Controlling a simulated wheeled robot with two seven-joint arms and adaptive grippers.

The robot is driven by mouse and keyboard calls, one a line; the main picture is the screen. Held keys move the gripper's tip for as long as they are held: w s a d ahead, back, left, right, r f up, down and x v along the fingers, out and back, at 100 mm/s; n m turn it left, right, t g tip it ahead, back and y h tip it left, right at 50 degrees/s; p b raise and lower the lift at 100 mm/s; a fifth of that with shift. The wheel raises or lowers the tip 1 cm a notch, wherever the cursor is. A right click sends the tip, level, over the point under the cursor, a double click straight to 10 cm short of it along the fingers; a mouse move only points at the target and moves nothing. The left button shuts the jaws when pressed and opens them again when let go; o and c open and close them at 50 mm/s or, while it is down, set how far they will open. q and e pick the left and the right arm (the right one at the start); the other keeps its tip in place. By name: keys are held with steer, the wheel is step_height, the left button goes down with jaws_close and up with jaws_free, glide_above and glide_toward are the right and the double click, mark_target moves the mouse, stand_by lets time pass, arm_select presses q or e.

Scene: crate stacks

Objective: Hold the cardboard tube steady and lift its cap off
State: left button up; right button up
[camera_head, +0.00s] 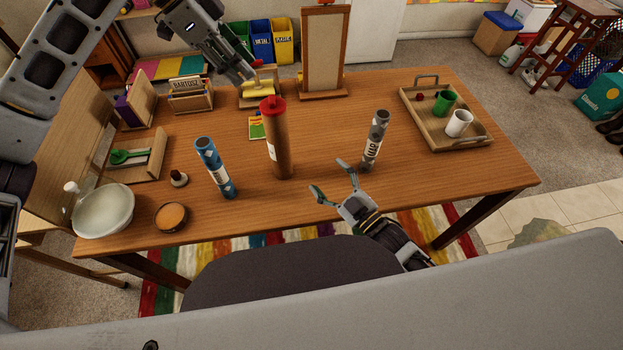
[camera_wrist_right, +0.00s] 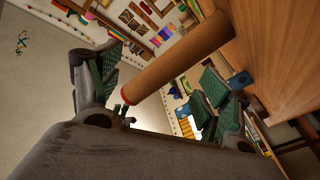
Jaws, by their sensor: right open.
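The brown cardboard tube (camera_head: 277,150) stands upright near the middle of the wooden table, and its red cap (camera_head: 271,104) sits on its top. In the right wrist view the tube (camera_wrist_right: 185,55) runs slantwise between my fingers, with the red cap end (camera_wrist_right: 127,97) towards the lower left. My right gripper (camera_head: 330,178) is open and empty at the table's front edge, right of the tube and apart from it. My left gripper (camera_head: 246,78) is above the back of the table, behind and left of the cap; its fingers are small and dark, so their opening is unclear.
A blue tube (camera_head: 214,168) stands left of the cardboard tube, and a grey tube (camera_head: 375,140) stands to its right. A wooden tray (camera_head: 476,131) with cups is at the right. A pale bowl (camera_head: 103,212) and a round brown-topped container (camera_head: 171,216) are front left.

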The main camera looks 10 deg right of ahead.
mark_target(286, 156)
steer(key=shift+a+r+m+g, duration=0.2)
steer(key=shift+a+m+g, duration=0.05)
steer(key=shift+a+m, duration=1.15)
steer(key=shift+a+r+m+g, duration=0.25)
steer(key=shift+a+m, duration=0.9)
steer(key=shift+m, duration=0.35)
steer(key=shift+w, duration=0.1)
steer(key=shift+x, duration=6.8)
steer(key=shift+a, duration=0.1)
